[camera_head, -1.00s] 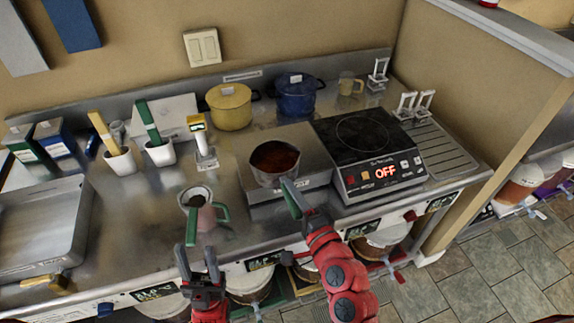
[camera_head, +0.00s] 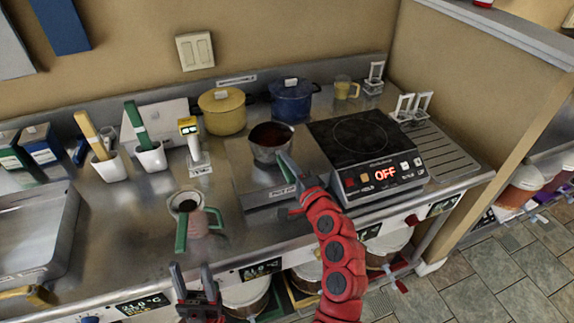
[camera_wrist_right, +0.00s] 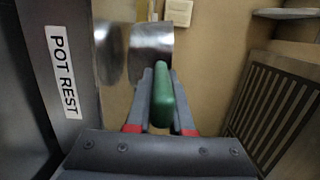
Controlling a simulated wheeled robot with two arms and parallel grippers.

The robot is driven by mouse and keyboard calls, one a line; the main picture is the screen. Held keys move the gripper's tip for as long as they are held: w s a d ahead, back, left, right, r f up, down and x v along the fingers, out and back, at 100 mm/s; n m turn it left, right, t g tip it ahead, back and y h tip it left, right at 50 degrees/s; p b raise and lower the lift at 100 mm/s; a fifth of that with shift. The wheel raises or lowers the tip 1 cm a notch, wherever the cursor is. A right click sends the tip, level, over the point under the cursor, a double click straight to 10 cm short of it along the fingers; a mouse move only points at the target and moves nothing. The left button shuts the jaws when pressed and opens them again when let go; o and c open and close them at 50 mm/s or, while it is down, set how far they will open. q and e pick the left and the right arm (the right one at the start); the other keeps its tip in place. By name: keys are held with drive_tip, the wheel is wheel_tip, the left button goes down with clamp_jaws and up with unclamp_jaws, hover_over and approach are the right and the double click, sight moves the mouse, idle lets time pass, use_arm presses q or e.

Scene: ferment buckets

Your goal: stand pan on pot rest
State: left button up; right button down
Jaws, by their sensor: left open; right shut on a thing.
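The pan (camera_head: 268,152) is a small steel saucepan with dark red contents and a green handle. It is roughly level at the rear part of the pot rest (camera_head: 247,180), a low steel platform left of the hob. Whether its base touches the platform cannot be told. In the right wrist view the pan's shiny wall (camera_wrist_right: 153,50) shows beyond the green handle (camera_wrist_right: 162,97), beside the POT REST label (camera_wrist_right: 62,70). My right gripper (camera_head: 288,172) is shut on the handle. My left gripper (camera_head: 192,268) is open and empty in front of the counter's edge.
A black hob (camera_head: 365,160) reading OFF stands right of the rest. A yellow pot (camera_head: 222,112) and a blue pot (camera_head: 291,103) stand behind. A green-handled jug (camera_head: 197,218) and a yellow-topped device (camera_head: 195,150) stand left. The counter between jug and rest is clear.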

drive_tip(key=shift+f, duration=0.6)
drive_tip(key=shift+f, duration=0.2)
drive_tip(key=c, duration=0.8)
unclamp_jaws()
